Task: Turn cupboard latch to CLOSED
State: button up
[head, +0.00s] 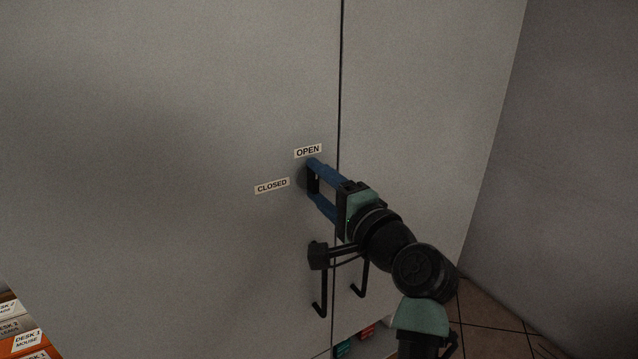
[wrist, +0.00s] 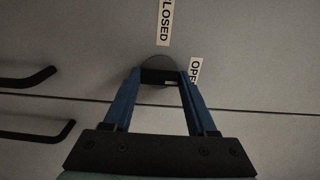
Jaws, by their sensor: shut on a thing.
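The cupboard latch (wrist: 158,76) is a small dark piece on a round grey disc (wrist: 156,61) on the cupboard's left door. My gripper (head: 311,179) has its two blue fingers on either side of the latch and is shut on it. In the wrist view my gripper (wrist: 160,80) covers part of the latch, so its exact angle is hard to tell. The OPEN label (head: 308,151) is just above the fingertips in the head view. The CLOSED label (head: 272,186) is to their left.
The grey cupboard door (head: 150,130) is flat and clear around the latch. A dark vertical seam (head: 341,70) parts the two doors. Two black bar handles, left (head: 321,290) and right (head: 364,275), hang below my gripper. Labelled trays (head: 25,340) stand at bottom left.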

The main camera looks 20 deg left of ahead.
jog(key=shift+f+n+b, duration=0.1)
jog(key=shift+n+b, duration=0.2)
jog(key=shift+b, duration=0.15)
jog(key=n+b, duration=0.3)
jog(key=b, duration=0.1)
jog(key=shift+f+n, duration=0.2)
jog(key=shift+n, duration=0.2)
jog(key=n+b, duration=0.4)
jog(key=shift+b, duration=0.35)
jog(key=n+b, duration=0.3)
jog(key=n, duration=0.2)
jog(key=shift+r+b, duration=0.1)
jog(key=shift+b, duration=0.3)
jog(key=shift+r+n+b, duration=0.15)
jog(key=shift+n+b, duration=1.3)
jog(key=shift+n, duration=0.75)
jog(key=o, duration=1.4)
jog(key=shift+c, duration=0.2)
